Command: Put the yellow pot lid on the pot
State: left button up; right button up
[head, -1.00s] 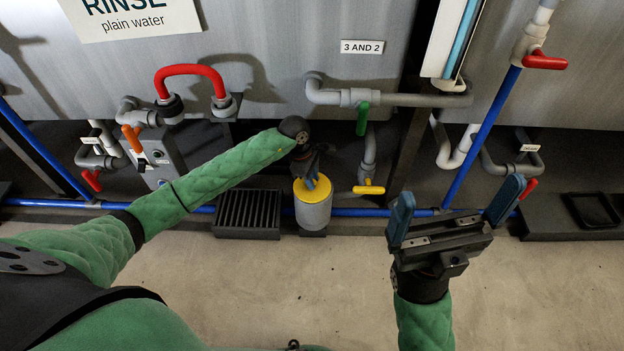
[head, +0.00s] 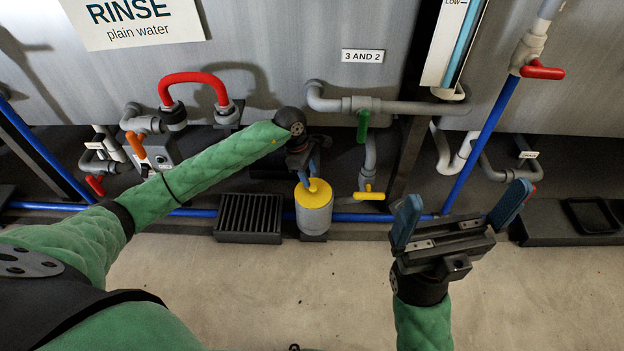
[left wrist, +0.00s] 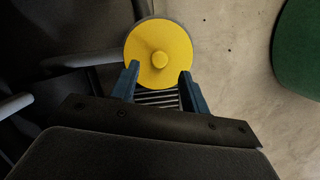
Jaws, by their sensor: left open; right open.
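The yellow pot lid (head: 315,194) sits on top of the grey cylindrical pot (head: 314,221), which stands on a small dark base by the blue pipe. In the left wrist view the lid (left wrist: 160,52) is a round disc with a central knob and covers nearly all of the pot. My left gripper (head: 308,176) is directly above the lid. In the left wrist view its blue fingers (left wrist: 158,72) are open, one on each side below the knob, with nothing held. My right gripper (head: 460,210) is open and empty above the floor, to the right.
A black grated drain (head: 249,216) lies left of the pot. A yellow-handled valve (head: 369,192) is close on its right. A blue pipe (head: 190,211) runs behind along the floor. A dark tray (head: 592,216) is at the far right. The front floor is clear.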

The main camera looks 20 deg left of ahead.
pick_arm(q)
jog(key=p+v, duration=0.1)
jog(key=v, duration=0.5)
jog(key=shift+r, duration=0.3)
